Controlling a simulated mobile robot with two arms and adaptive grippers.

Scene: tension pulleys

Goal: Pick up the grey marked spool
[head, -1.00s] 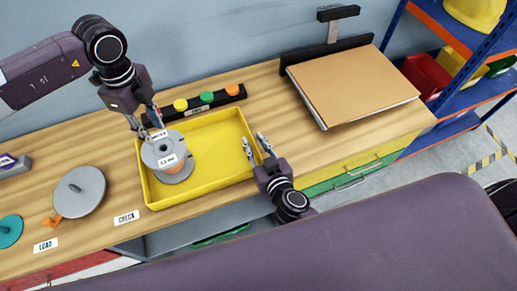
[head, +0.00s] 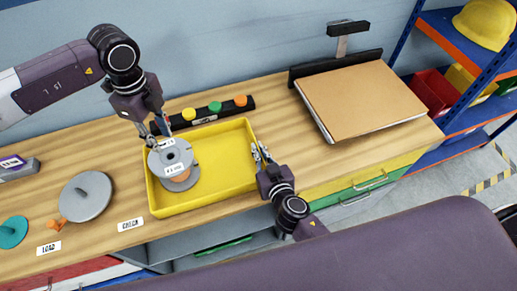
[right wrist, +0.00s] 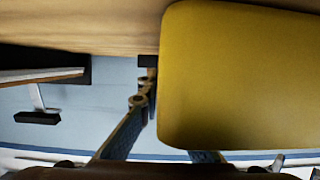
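The grey marked spool (head: 171,155) stands in the left part of the yellow tray (head: 225,165). It has white labels, a hole in its top flange and some orange around its core. My left gripper (head: 158,134) is at the back edge of the spool's top flange, fingers pointing down and apart. I cannot tell whether the fingers touch the rim. My right gripper (head: 260,153) is open and empty at the tray's right wall; its fingers also show in the right wrist view (right wrist: 165,145) beside a large yellow surface, apparently the tray.
A grey disc (head: 86,195) and a teal disc (head: 12,231) lie on the bench at left. A black strip with yellow, green and orange buttons (head: 215,107) sits behind the tray. A brown board (head: 362,95) lies at right. Bench between tray and board is clear.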

